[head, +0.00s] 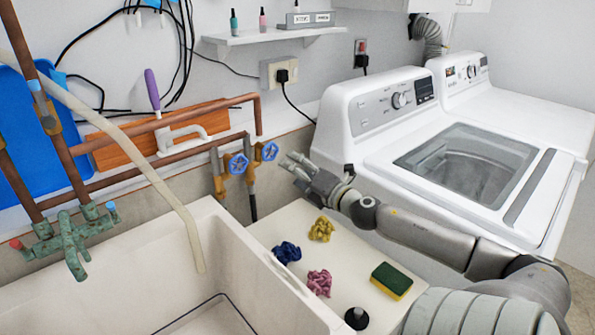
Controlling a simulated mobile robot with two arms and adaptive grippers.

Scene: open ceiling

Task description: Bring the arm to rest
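My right arm reaches in from the lower right, across the front of the washing machine (440,170). Its gripper (289,164) is beside the blue valve handles (265,151), above the back of the white counter (345,258). Its fingers look parted, with nothing visible between them. I cannot tell whether a fingertip touches a handle or pipe. My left arm and gripper are not in view.
On the counter are a yellow cloth (321,229), a blue cloth (287,252), a pink cloth (319,283), a green-yellow sponge (391,280) and a black stopper (356,318). A white sink (150,285) is at left. Copper pipes (180,120) line the wall.

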